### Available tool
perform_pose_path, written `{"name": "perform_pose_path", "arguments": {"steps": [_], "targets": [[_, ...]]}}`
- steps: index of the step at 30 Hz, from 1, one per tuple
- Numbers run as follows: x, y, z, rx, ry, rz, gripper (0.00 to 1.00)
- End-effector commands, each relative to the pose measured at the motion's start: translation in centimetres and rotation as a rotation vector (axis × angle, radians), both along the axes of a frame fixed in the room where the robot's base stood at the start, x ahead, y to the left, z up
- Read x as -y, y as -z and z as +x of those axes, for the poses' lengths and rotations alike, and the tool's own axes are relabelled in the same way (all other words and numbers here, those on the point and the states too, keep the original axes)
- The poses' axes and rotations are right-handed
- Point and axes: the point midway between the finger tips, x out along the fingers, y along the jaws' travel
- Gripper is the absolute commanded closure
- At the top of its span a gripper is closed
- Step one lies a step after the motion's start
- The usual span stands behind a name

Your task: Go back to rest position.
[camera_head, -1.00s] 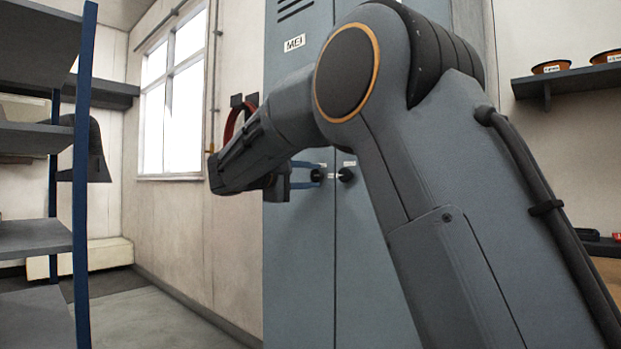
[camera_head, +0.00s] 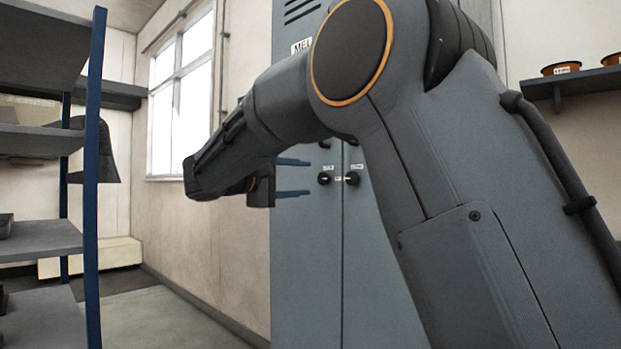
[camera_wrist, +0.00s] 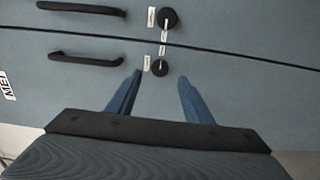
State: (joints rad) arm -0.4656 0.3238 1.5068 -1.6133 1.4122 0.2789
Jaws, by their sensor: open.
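My gripper (camera_head: 309,177) is at the end of my arm, in front of the grey-blue double-door cabinet (camera_head: 305,260). Its two blue fingers point to the right in the head view. In the wrist view my gripper (camera_wrist: 160,78) has its fingers well apart, with nothing between them. The cabinet door (camera_wrist: 250,95) fills most of that view behind the fingers. The gap between fingers and door cannot be judged exactly.
The cabinet has black knobs (camera_head: 351,178) and black handles (camera_wrist: 85,58); its doors look shut. A blue-posted shelf rack (camera_head: 93,200) stands at the left. A wall shelf (camera_head: 575,84) holds orange-rimmed bowls at the right. Floor (camera_head: 165,318) shows clear between rack and cabinet.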

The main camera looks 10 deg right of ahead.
Motion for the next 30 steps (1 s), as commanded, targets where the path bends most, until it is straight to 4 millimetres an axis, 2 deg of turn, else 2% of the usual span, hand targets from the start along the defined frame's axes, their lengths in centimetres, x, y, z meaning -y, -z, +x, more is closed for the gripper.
{"name": "perform_pose_path", "arguments": {"steps": [5,17,20,23,26,30], "targets": [[-0.9,0.0,-0.6,0.001,0.0,-0.001,0.53],[-0.9,0.0,-0.6,0.0,0.001,0.0,0.53],[-0.9,0.7,-0.8,-0.016,-0.003,0.01,0.53],[-1.0,3.4,-1.6,-0.084,-0.02,0.059,0.53],[-1.3,8.4,-3.5,-0.201,-0.046,0.153,0.53],[-2.4,16.9,-8.0,-0.392,-0.082,0.326,0.53]]}}
